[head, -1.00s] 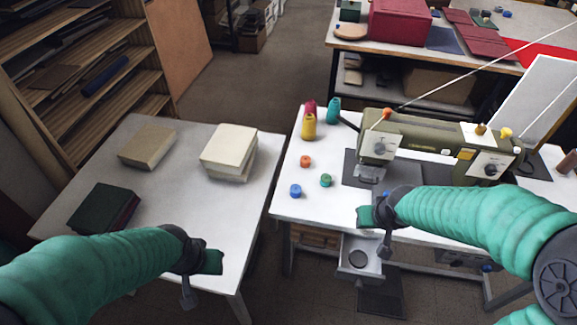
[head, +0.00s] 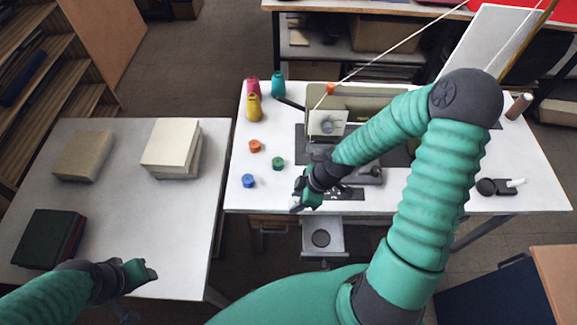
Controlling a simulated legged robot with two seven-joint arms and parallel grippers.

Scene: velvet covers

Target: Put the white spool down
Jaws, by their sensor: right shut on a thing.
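My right gripper (head: 299,205) is over the near left edge of the sewing table (head: 262,205), above the open drawer. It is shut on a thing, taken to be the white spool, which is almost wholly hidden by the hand. I cannot make out its shape or tilt. My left gripper (head: 142,275) is over the near part of the left table (head: 120,215), apart from the things there. Its fingers are too small and dark to tell whether they are open.
Blue (head: 248,181), green (head: 278,163) and orange (head: 255,146) spools stand left of the sewing machine (head: 328,122). Yellow, pink and teal cones (head: 278,84) stand behind. The drawer (head: 322,237) is open. Bare tabletop lies around the small spools.

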